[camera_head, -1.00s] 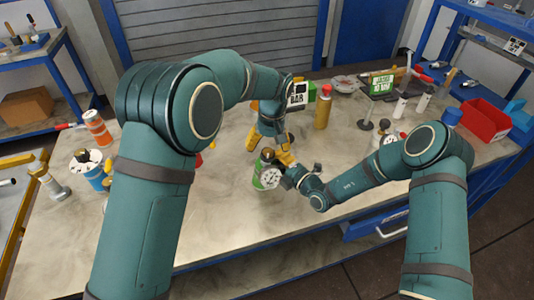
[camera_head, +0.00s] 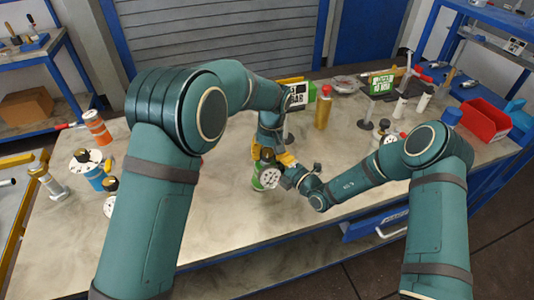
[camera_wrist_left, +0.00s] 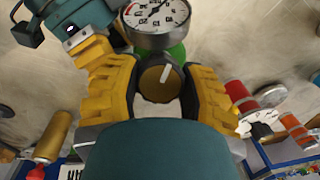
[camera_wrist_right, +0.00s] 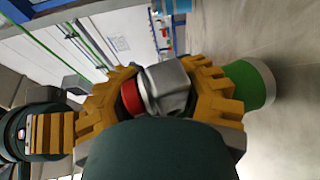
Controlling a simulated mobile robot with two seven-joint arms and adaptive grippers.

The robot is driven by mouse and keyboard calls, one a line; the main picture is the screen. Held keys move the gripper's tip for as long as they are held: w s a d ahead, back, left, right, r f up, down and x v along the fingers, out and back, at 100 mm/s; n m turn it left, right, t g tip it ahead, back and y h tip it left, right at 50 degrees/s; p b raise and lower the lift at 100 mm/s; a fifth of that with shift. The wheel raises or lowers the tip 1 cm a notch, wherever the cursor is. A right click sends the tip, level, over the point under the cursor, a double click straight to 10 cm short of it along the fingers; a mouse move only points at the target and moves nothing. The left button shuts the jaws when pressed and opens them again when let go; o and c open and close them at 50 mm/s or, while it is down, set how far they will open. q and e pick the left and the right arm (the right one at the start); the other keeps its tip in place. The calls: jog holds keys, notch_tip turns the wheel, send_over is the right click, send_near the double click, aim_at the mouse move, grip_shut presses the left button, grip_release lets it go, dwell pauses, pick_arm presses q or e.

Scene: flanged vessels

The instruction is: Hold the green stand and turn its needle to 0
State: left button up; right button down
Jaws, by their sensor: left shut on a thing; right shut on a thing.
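The green stand (camera_head: 260,184) stands upright near the table's front middle, with a round white dial (camera_head: 268,177) facing front. The dial shows at the top of the left wrist view (camera_wrist_left: 155,14), cut by the frame; its dark needle points up and right, and I cannot read its value. My left gripper (camera_head: 265,152) is shut on the dark knob (camera_wrist_left: 160,82) with a white mark, on top of the stand. My right gripper (camera_head: 286,164) is shut from the right on the stand's grey metal part (camera_wrist_right: 168,88), beside a red ring. The green body (camera_wrist_right: 250,83) shows beyond its fingers.
A gold cylinder with a red cap (camera_head: 323,108) stands behind. A BAR sign (camera_head: 298,95) is just behind my left gripper. Vessels with white dials (camera_head: 86,160) stand at the left, and a red bin (camera_head: 484,118) at the right.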

pick_arm(q)
jog(key=shift+a, duration=0.1)
jog(key=shift+a+m+y, duration=0.15)
jog(key=shift+m+y, duration=0.55)
jog(key=shift+m, duration=2.1)
jog(key=o, duration=1.2)
jog(key=shift+d+r, duration=0.25)
jog(key=shift+r, duration=0.2)
jog(key=v, duration=1.1)
jog(key=shift+a, duration=0.1)
